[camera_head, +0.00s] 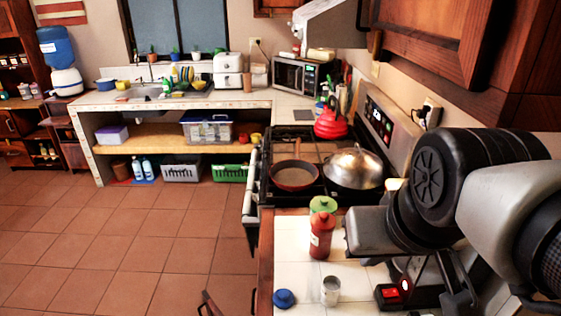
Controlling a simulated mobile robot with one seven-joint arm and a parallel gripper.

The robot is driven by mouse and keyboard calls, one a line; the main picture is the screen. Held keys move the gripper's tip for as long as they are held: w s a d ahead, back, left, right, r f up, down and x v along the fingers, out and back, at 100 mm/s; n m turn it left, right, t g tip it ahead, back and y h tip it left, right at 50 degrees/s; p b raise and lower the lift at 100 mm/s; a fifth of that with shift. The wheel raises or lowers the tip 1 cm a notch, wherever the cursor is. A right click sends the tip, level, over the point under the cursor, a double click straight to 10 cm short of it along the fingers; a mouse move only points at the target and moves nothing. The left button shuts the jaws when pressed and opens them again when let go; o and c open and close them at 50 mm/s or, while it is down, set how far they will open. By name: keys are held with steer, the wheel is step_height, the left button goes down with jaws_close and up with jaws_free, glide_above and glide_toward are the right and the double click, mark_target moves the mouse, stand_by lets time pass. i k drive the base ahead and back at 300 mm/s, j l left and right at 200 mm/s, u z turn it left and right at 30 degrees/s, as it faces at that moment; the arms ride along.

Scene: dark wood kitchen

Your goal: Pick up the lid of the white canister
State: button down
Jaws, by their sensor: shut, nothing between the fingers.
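A small pale, whitish-grey cylinder (330,290) stands upright on the white tiled counter; it may be the canister, but I cannot tell for sure. I cannot make out a separate lid on it. A round blue lid-like piece (284,298) lies on the counter to its left. My gripper (362,235) is the grey block at the end of my arm, above and to the right of the cylinder in the picture. It is shut and holds nothing. Its fingertips are not clear, and my arm hides part of the counter on the right.
A red bottle (322,240) and a green-topped container (322,204) stand behind the cylinder. A stove (310,145) with a pan (294,174) and a domed silver lid (354,167) is beyond. A dark device with a lit red switch (390,293) is on the right. Upper cabinets (440,38) overhang.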

mark_target(283, 297)
steer(key=k+j+z, duration=0.5)
steer(key=j, duration=0.25)
steer(key=k+j+z, duration=0.15)
steer(key=j, duration=0.2)
steer(key=j+z, duration=0.1)
steer(key=j, duration=0.25)
steer(key=i+j+z, duration=0.25)
steer(key=j, duration=0.25)
steer(key=i+j+z, duration=0.15)
steer(key=j, duration=0.15)
